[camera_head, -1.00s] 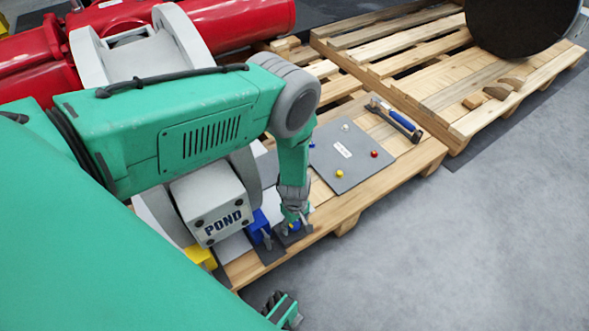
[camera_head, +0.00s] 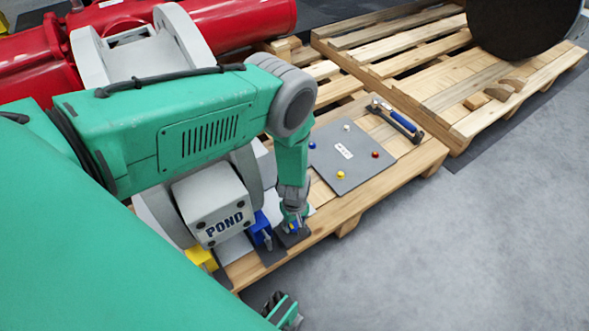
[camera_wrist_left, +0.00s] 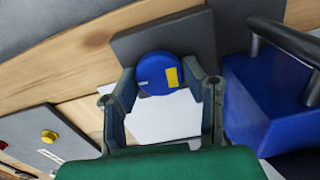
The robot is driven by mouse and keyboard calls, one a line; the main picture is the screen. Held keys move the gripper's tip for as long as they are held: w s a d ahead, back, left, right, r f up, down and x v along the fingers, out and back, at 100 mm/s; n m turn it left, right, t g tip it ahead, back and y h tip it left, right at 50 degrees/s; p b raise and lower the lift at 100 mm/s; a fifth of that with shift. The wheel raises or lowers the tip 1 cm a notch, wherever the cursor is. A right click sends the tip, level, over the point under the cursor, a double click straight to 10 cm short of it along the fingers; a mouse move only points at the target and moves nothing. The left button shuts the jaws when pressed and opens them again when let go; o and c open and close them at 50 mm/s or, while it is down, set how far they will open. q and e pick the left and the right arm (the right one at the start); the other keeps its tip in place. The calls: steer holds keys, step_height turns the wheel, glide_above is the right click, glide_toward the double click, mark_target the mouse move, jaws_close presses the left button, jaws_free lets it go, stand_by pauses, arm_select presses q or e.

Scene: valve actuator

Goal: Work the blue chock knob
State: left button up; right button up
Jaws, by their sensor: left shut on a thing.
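The blue chock knob (camera_wrist_left: 157,72) is a round blue disc with a yellow mark in the left wrist view. It sits on a dark grey base plate (camera_wrist_left: 185,38). My left gripper (camera_wrist_left: 160,80) is shut on the knob, with one finger at each side. In the head view, my left gripper (camera_head: 293,222) points down at the pallet's front edge. It hides most of the knob (camera_head: 295,226) there; only a bit of blue shows.
A blue block (camera_head: 262,229) with a dark handle stands close to the left gripper. A grey panel (camera_head: 352,180) with coloured knobs and a blue-handled tool (camera_head: 398,119) lie on the wooden pallet (camera_head: 330,222). The grey floor at the right is clear.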

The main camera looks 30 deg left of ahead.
arm_select(q)
steer(key=m, duration=0.7)
steer(key=shift+d, duration=0.2)
steer(key=m, duration=0.4)
steer(key=shift+s+m, duration=0.1)
steer(key=shift+m, duration=1.8)
steer(key=shift+a, duration=0.1)
steer(key=shift+s, duration=0.1)
steer(key=o, duration=1.2)
steer(key=shift+c, duration=0.2)
steer(key=shift+r, duration=0.15)
